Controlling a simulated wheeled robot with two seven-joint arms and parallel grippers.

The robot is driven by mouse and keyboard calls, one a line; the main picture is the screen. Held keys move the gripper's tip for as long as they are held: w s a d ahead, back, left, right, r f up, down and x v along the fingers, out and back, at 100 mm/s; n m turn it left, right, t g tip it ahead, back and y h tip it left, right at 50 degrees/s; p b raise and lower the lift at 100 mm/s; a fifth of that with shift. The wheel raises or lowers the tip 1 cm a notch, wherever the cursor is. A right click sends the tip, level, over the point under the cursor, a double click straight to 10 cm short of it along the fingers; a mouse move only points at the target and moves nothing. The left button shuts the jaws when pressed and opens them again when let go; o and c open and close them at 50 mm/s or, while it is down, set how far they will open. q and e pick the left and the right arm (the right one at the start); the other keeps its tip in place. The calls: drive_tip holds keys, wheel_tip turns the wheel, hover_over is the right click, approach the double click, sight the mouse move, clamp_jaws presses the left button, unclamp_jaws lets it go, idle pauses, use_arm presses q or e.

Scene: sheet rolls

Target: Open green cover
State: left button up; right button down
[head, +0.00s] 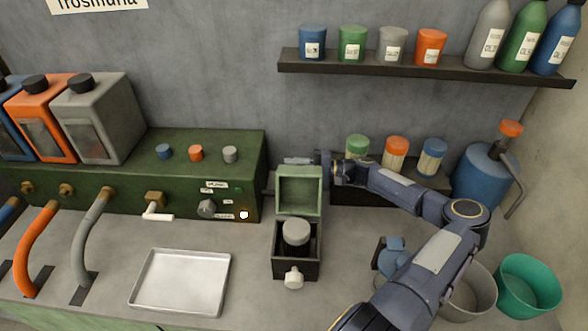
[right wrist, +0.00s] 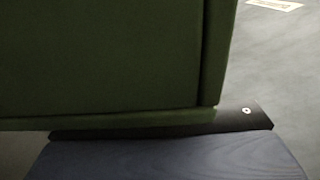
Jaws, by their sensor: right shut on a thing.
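The green cover (head: 300,188) stands raised at the back of a small dark box (head: 282,262), its panel facing me. The box is open at the top, and a round grey knob-like piece (head: 296,232) shows in it. My right gripper (head: 318,166) is at the cover's upper right edge, partly hidden behind it, and is shut on the cover. In the right wrist view the green cover (right wrist: 105,58) fills the upper left, against the dark finger. My left gripper is not in view.
A green machine (head: 120,185) with knobs and hoses stands to the left. A metal tray (head: 182,281) lies in front of it. A shelf (head: 420,67) with jars and bottles hangs above. A grey bucket (head: 468,292) and a teal bucket (head: 527,285) stand at right, near my arm.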

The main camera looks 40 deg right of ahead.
sight(294, 166)
drive_tip(key=shift+s+a+r+n+b, duration=0.2)
drive_tip(key=shift+s+r+n+b, duration=0.15)
drive_tip(key=shift+r+n, duration=0.2)
drive_tip(key=shift+s+a+r+n+b, duration=0.2)
drive_tip(key=shift+r+n+b, duration=0.25)
drive_tip(key=shift+r+n, duration=0.1)
drive_tip(key=shift+s+a+r+n, duration=0.15)
drive_tip(key=shift+r+n, duration=0.15)
drive_tip(key=shift+r, duration=0.1)
drive_tip(key=c, duration=1)
unclamp_jaws()
drive_tip(key=shift+c, duration=0.2)
drive_tip(key=v, duration=0.7)
drive_tip(key=shift+s+d, duration=0.25)
drive_tip(key=shift+d, duration=0.05)
drive_tip(key=shift+d, duration=0.1)
